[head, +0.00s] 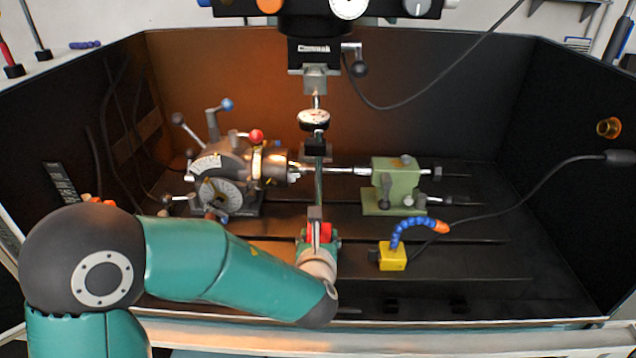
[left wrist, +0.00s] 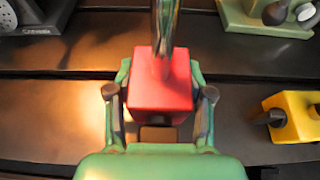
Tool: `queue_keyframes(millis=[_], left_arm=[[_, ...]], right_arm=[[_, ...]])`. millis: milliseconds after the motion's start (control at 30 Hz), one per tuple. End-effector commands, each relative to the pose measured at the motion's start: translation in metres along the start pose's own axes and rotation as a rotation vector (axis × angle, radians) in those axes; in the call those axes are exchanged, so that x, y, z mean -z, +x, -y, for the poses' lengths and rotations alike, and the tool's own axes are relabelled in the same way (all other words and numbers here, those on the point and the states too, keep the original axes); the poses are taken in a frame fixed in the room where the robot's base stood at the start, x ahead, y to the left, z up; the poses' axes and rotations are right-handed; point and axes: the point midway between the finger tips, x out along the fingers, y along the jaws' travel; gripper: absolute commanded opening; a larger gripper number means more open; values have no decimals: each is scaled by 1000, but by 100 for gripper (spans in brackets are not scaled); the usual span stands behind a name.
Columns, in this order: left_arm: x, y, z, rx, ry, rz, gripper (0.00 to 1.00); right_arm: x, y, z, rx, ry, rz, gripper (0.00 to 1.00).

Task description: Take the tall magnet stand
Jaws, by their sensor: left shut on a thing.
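The tall magnet stand has a red block base (head: 326,232) and an upright steel rod (head: 319,186). In the left wrist view the red base (left wrist: 160,85) sits between the two green fingers, with the rod rising from its top. My left gripper (head: 318,240) is shut on the red base, one finger on each side. The gripper also shows in the left wrist view (left wrist: 160,100). The base's underside is hidden, so I cannot tell whether it touches the machine bed. My right gripper is not in view.
An indexing head (head: 225,180) stands to the left and a green tailstock (head: 396,188) to the right, with a bar between them. A dial gauge (head: 314,119) is above the rod. A yellow block (head: 393,256) with a blue hose sits right of the stand.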

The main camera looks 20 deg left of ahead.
Motion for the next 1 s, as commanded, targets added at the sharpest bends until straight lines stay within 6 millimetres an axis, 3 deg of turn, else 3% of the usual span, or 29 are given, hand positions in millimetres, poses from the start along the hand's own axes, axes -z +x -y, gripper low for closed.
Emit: queue_keyframes(millis=[100, 133, 1000], left_arm=[[0, 0, 0, 1, -1, 0, 0], [-9, -1, 0, 0, -4, 21, 0], [-4, -11, 0, 0, -2, 11, 0]], right_arm=[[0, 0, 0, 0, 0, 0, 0], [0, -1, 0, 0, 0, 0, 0], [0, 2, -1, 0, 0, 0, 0]])
